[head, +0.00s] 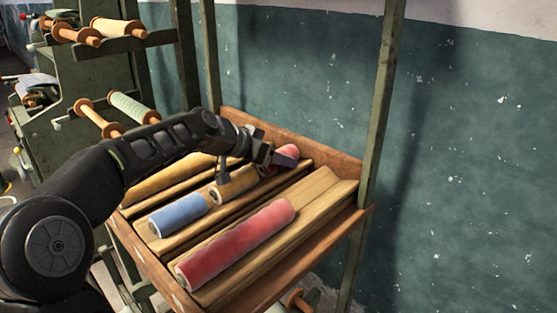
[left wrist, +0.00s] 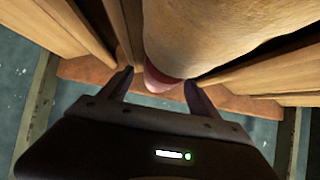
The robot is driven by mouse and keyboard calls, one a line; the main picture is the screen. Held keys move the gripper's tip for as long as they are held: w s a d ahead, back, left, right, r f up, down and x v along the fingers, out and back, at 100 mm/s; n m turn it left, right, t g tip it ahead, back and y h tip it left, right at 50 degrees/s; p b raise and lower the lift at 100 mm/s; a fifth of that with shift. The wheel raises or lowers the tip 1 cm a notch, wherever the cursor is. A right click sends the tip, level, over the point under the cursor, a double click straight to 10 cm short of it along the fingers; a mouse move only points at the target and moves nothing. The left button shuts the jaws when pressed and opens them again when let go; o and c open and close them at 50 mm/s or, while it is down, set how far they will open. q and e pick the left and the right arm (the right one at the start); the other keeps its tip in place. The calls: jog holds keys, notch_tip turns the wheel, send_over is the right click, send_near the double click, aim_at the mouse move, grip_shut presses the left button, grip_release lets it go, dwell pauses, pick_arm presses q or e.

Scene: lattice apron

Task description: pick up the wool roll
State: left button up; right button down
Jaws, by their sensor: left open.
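Several wool rolls lie in the grooves of a slatted wooden tray. A tan roll (head: 235,188) lies in the middle groove, with a blue roll (head: 178,215) in front of it and a pinkish-red roll (head: 289,151) behind it. A longer red roll (head: 235,243) lies in the nearer groove. My left gripper (head: 253,170) is open over the back part of the middle groove and partly hides the tan and pinkish-red rolls. In the left wrist view the tan roll (left wrist: 225,35) is large and close, and the pinkish-red roll (left wrist: 160,82) shows between the open fingers (left wrist: 158,92). My right gripper is out of view.
The tray (head: 336,228) has raised slats, a back board and upright green posts (head: 381,100) at its corners. A teal wall (head: 470,150) stands behind. A green machine frame (head: 80,80) with wooden spools is at the left.

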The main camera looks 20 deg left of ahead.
pick_arm(q)
jog(key=shift+c, duration=0.3)
jog(key=c, duration=1.5)
jog(key=shift+r, duration=0.1)
notch_tip(320, 180, up, 10)
jog(key=shift+f+p, duration=0.1)
jog(key=shift+p, duration=0.9)
